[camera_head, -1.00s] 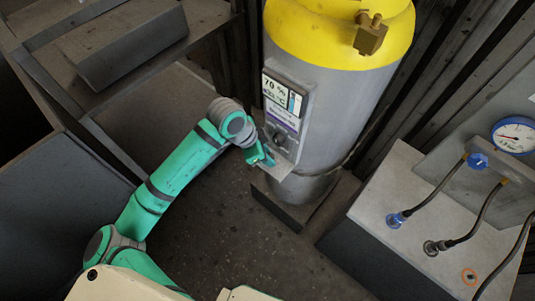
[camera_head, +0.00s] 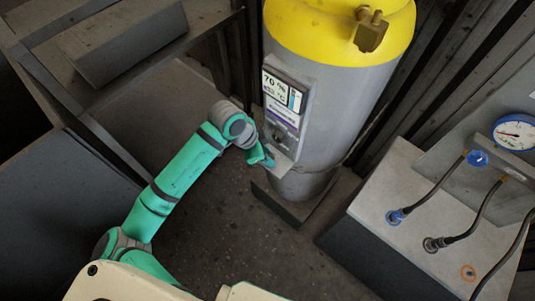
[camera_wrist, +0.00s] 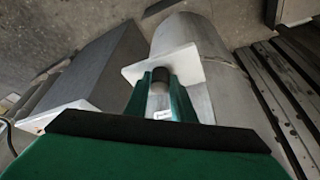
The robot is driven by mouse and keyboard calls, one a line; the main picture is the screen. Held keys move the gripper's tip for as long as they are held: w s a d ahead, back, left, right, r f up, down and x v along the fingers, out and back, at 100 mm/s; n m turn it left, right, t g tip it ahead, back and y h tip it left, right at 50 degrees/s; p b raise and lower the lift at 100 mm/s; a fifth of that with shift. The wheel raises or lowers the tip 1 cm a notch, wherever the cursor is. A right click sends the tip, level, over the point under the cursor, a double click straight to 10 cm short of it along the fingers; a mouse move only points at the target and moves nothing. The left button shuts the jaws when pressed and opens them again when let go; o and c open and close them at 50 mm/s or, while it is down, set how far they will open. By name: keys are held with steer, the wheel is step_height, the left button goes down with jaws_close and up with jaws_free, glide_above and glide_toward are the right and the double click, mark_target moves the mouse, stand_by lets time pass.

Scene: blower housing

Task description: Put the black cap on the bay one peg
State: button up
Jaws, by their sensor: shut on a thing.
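My gripper (camera_head: 267,160) is beside the lower front of the yellow-topped tank, near the pale ledge below its panel. In the wrist view my gripper (camera_wrist: 159,92) has its green fingers shut on a small dark cylinder, which looks like the black cap (camera_wrist: 159,76). The cap lies against or just over a white plate (camera_wrist: 190,62); I cannot tell if it touches. In the head view the cap is hidden by the fingers. I cannot pick out a peg marked as bay one.
The grey tank (camera_head: 335,120) stands close by my gripper, with a display panel (camera_head: 283,95). Dark shelving (camera_head: 60,55) stands at left. Floor (camera_head: 230,230) is open between.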

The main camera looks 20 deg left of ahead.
steer(key=o, duration=1.1)
steer(key=v, duration=1)
steer(key=shift+r, duration=0.35)
